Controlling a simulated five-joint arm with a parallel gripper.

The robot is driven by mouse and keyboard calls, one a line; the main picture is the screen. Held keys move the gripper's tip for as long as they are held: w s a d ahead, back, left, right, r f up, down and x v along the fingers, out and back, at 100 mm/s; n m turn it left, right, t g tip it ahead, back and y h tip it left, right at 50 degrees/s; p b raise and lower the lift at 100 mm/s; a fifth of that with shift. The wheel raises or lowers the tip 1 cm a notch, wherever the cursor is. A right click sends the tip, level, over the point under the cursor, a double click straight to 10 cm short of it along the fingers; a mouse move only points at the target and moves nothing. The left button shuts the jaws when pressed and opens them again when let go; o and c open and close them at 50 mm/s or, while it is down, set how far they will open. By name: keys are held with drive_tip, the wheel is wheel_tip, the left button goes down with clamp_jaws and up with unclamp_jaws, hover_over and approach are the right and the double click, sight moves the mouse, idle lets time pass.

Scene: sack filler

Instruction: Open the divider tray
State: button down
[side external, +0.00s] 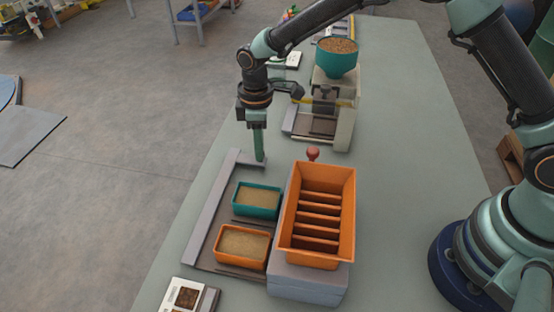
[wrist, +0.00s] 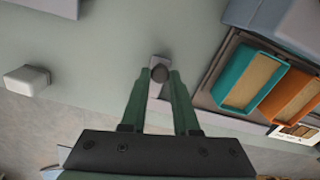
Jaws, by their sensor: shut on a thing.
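My gripper (side external: 260,158) reaches straight down at the far end of a grey L-shaped bar (side external: 212,205). The fingers hide the knob in the side view. The bar edges a dark low tray (side external: 225,258) holding a teal box (side external: 235,206) and an orange box (side external: 219,258), both filled with tan grain. An orange slatted bin (side external: 349,205) stands to the right, with several crosswise dividers inside. I cannot tell which of these is the divider tray.
A red knob (side external: 313,153) stands just behind the slatted bin. A filler machine with a teal grain hopper (side external: 337,64) stands farther back. A white card with dark pictures (side external: 187,297) lies at the front. The bench right of the bin is clear.

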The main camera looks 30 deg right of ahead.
drive_tip(key=shift+w, duration=0.1)
drive_tip(key=c, duration=0.7)
unclamp_jaws()
drive_tip(key=shift+o, duration=0.2)
drive_tip(key=shift+r, duration=0.1)
wheel_tip(320, 180, up, 12)
